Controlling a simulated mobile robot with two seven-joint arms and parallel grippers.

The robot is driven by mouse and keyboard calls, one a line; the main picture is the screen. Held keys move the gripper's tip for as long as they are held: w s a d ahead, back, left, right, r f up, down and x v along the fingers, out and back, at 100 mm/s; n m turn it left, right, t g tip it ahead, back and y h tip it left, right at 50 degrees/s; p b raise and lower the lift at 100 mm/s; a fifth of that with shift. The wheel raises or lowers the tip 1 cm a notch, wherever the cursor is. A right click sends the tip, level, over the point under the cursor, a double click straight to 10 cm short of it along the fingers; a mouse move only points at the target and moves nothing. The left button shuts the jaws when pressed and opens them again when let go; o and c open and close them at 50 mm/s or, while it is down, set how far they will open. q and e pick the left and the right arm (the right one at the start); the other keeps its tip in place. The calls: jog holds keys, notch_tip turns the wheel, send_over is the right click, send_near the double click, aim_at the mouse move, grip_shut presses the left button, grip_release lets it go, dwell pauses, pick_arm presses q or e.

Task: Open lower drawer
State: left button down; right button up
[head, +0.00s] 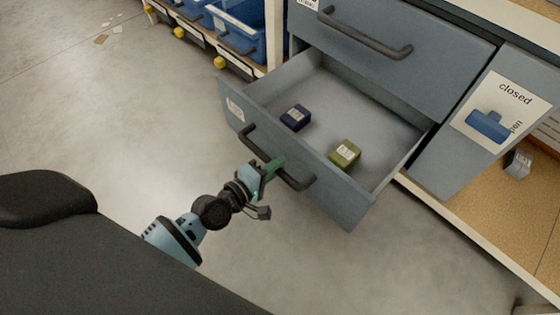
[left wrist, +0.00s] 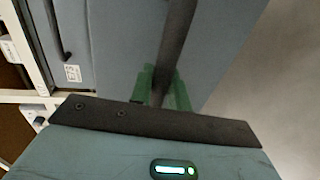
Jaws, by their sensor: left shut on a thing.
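The lower drawer (head: 335,190) is pulled out, its inside showing. It holds a dark blue box (head: 296,118) and an olive green box (head: 344,154). Its front carries a dark bar handle (head: 297,183). My left gripper (head: 274,168) is shut on the middle of this handle. In the left wrist view, the green fingers (left wrist: 163,90) are around the dark handle (left wrist: 178,40), against the grey drawer front. My right gripper is in neither view.
The upper drawer (head: 420,60) above is shut. To its right is a panel with a "closed" label and a blue latch (head: 488,125). Blue bins (head: 238,30) stand on a rack at the back. The grey floor (head: 110,110) at left is mostly clear.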

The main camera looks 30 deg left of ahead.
pick_arm(q)
jog(key=shift+s+a, duration=0.15)
jog(key=shift+s, duration=0.25)
jog(key=c, duration=1.4)
grip_release()
jog(key=p+v, duration=0.1)
jog(key=v, duration=0.6)
jog(key=shift+s+a+p, duration=0.1)
jog(key=shift+s+p, duration=0.2)
jog(key=shift+s, duration=0.1)
